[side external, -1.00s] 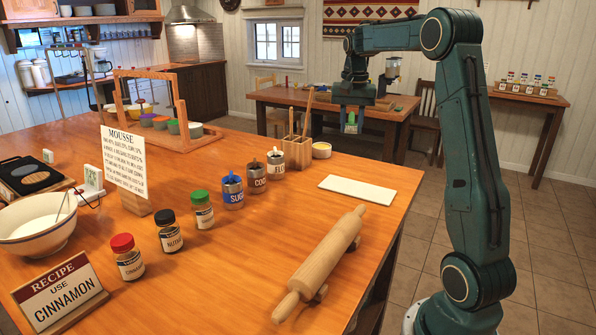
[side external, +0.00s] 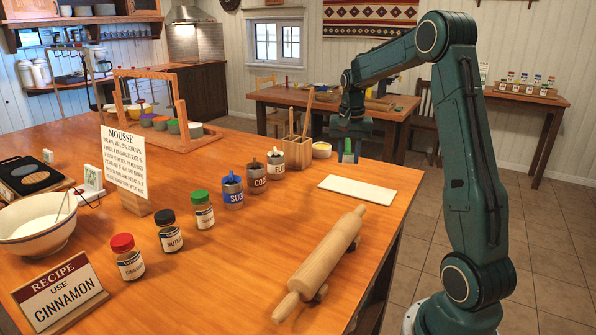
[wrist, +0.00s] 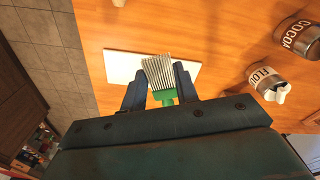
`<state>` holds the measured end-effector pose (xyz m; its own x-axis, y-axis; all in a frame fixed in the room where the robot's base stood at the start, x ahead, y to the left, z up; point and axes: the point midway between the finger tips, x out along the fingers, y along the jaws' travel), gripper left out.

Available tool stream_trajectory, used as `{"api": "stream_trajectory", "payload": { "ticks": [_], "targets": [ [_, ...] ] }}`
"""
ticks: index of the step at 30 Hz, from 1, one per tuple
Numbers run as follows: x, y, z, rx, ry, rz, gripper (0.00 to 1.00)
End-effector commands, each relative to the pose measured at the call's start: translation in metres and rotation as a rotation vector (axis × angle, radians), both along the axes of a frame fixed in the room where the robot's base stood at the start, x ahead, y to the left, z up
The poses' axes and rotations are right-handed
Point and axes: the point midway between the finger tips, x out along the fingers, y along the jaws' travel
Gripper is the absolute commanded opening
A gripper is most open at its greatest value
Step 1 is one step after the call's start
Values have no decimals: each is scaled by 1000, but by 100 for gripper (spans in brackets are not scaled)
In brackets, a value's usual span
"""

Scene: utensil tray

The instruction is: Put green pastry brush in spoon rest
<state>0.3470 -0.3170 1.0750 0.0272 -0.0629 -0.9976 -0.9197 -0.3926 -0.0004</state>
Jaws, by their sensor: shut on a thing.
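The green pastry brush (side external: 348,157) is held in my gripper (side external: 348,150), above the far right part of the wooden counter. In the wrist view, the brush (wrist: 165,96) shows pale bristles and a green part between the two fingers of my gripper (wrist: 158,74). The rest of the brush is hidden. A flat white rectangular slab, which looks like the spoon rest (side external: 357,189), lies near the counter's right edge. In the wrist view the spoon rest (wrist: 119,67) lies beneath and beyond the brush, with nothing else visible on it. The brush looks above it, not touching.
A wooden utensil holder (side external: 297,152), a small yellow-filled bowl (side external: 321,150) and a flour jar (side external: 276,162) stand left of my gripper. A rolling pin (side external: 322,262) lies in front of the slab. The counter between jars and slab is clear.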

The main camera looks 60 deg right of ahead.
Motion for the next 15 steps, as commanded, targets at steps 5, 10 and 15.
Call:
{"api": "stream_trajectory", "payload": {
  "ticks": [5,10,15],
  "targets": [
    [-1,0,-35,3,3,-1,4],
    [-1,0,-64,2,2,-2,4],
    [0,0,-80,1,0,-2,4]
  ]
}}
